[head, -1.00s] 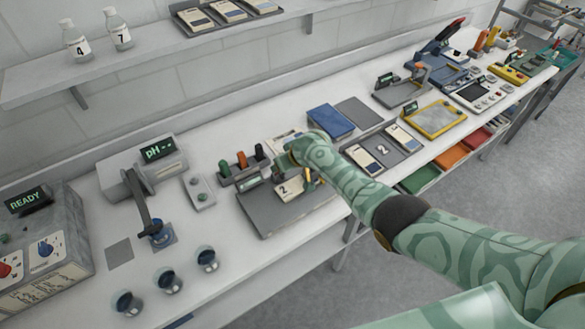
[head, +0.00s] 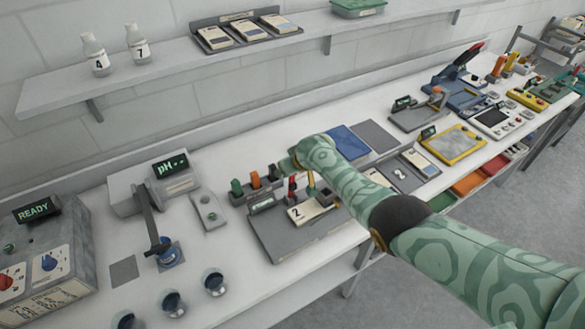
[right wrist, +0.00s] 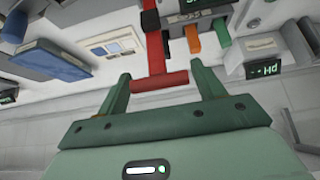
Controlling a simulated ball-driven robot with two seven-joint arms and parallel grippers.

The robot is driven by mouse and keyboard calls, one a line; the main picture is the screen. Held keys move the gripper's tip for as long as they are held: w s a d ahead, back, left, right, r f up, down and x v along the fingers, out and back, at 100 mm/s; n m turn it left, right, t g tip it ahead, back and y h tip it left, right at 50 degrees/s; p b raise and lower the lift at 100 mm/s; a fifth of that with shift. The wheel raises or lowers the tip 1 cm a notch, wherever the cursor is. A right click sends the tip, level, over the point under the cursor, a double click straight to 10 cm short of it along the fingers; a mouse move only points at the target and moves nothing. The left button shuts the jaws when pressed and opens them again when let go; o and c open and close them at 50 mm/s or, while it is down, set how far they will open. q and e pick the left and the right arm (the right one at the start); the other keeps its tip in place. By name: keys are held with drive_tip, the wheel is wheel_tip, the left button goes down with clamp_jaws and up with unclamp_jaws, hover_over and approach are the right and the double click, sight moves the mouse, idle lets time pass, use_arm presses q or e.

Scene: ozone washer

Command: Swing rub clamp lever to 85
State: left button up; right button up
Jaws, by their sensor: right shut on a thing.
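The red clamp lever (right wrist: 155,55) has a crossbar handle and a black part at its far end. In the right wrist view, the crossbar lies between the green fingers of my right gripper (right wrist: 165,82), which is shut on it. In the head view, a small part of the red lever (head: 292,186) shows beside my right gripper (head: 287,165), whose fingers are mostly hidden by my arm. The lever stands at the grey rub station (head: 275,238), which holds a card marked 2 (head: 311,212). The lever's angle reading cannot be made out. My left gripper is out of view.
Green (head: 237,187), orange (head: 255,180) and dark handles stand in a rack left of the lever. A pH meter (head: 172,172) is farther left. A blue block (head: 347,142) and a card tray (head: 405,178) lie to the right, beyond my arm.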

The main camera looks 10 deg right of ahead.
drive_tip(key=shift+r, duration=0.1)
drive_tip(key=o, duration=1.3)
drive_tip(key=shift+w, duration=0.1)
drive_tip(key=p+v, duration=0.8)
drive_tip(key=v, duration=0.8)
drive_tip(key=shift+p, duration=0.35)
